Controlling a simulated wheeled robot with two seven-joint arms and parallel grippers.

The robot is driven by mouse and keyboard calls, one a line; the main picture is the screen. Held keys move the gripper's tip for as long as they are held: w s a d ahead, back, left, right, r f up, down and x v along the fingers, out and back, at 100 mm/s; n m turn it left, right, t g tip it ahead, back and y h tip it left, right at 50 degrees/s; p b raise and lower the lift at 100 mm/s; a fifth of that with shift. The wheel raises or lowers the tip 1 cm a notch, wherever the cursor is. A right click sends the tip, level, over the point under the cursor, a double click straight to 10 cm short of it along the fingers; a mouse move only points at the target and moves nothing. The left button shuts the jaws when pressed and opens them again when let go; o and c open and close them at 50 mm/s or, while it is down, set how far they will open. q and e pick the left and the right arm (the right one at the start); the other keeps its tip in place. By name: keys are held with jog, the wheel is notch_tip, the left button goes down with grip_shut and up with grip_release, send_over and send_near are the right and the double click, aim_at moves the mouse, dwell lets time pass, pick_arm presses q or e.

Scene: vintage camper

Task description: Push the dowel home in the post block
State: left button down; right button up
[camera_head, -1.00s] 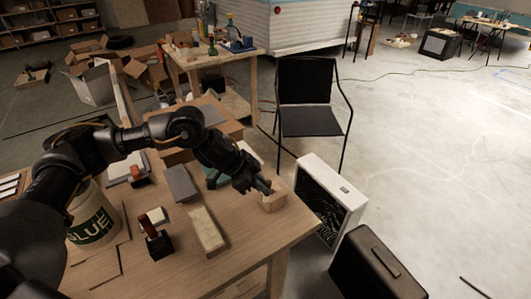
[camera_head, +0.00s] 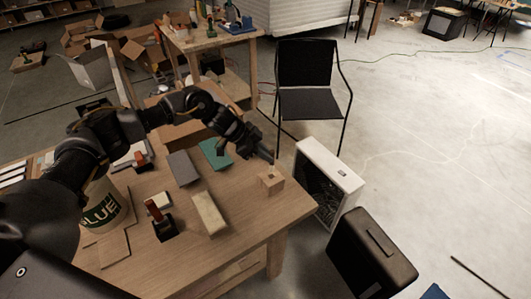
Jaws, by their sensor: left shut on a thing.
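The post block (camera_head: 271,182) is a small light wood block at the right corner of the wooden workbench (camera_head: 240,235). A small pale piece, which looks like the dowel (camera_head: 272,168), shows at the block's top, directly under my fingertips. My left gripper (camera_head: 266,157) reaches in from the left, just above the block, and is shut on the dowel. The fingers hide most of it, so its depth in the block cannot be told. My right gripper is out of view.
A long pale wood block (camera_head: 209,214), a grey block (camera_head: 183,168), a green block (camera_head: 215,153) and a glue bucket (camera_head: 103,206) stand on the bench. A black chair (camera_head: 310,90), a white box fan (camera_head: 327,182) and a dark case (camera_head: 371,252) stand beyond the bench.

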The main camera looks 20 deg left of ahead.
pick_arm(q)
jog(key=shift+f+b, duration=2.3)
jog(key=shift+f, duration=0.45)
jog(key=shift+p, duration=0.7)
jog(key=shift+f+b, duration=0.4)
jog(key=shift+f, duration=0.25)
dwell(0.4)
jog(key=c, duration=1.3)
grip_release()
jog(key=shift+c, duration=0.2)
jog(key=shift+r, duration=0.1)
jog(key=b+v, duration=0.3)
jog(key=v, duration=0.7)
jog(key=shift+a+r, duration=0.25)
jog(key=shift+a, duration=0.05)
jog(key=shift+r, duration=0.1)
